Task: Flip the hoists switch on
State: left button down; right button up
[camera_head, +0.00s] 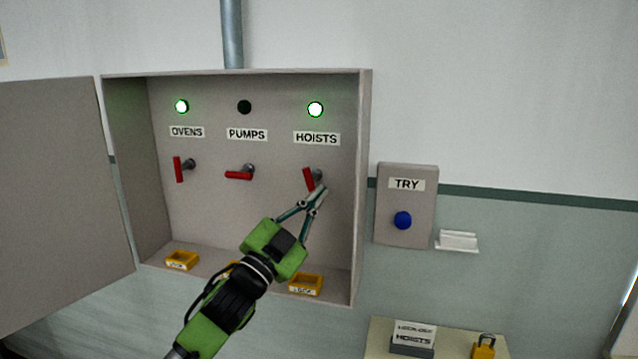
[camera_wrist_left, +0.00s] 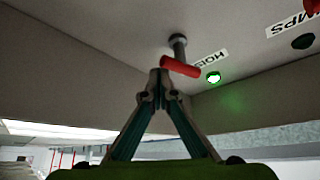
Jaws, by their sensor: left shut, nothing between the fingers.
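The hoists switch (camera_head: 309,180) has a red handle under the HOISTS label (camera_head: 317,138) in the open grey panel. Its handle stands close to upright, slightly tilted, and the lamp (camera_head: 315,109) above it glows green. My left gripper (camera_head: 321,191) is shut and empty, with its tips just below and to the right of the handle. In the left wrist view the red handle (camera_wrist_left: 181,67) lies right at the shut fingertips (camera_wrist_left: 158,76); I cannot tell whether they touch. My right gripper is not in view.
The ovens switch (camera_head: 179,170) is upright under a green lamp; the pumps switch (camera_head: 239,175) is level under a dark lamp. Yellow trays (camera_head: 306,284) sit on the panel's floor. A TRY box (camera_head: 404,229) with a blue button is at right. The panel door (camera_head: 60,200) hangs open left.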

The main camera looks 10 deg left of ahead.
pick_arm(q)
jog(key=shift+a+f, duration=0.35)
jog(key=shift+a, duration=0.15)
jog(key=shift+w+a, duration=0.1)
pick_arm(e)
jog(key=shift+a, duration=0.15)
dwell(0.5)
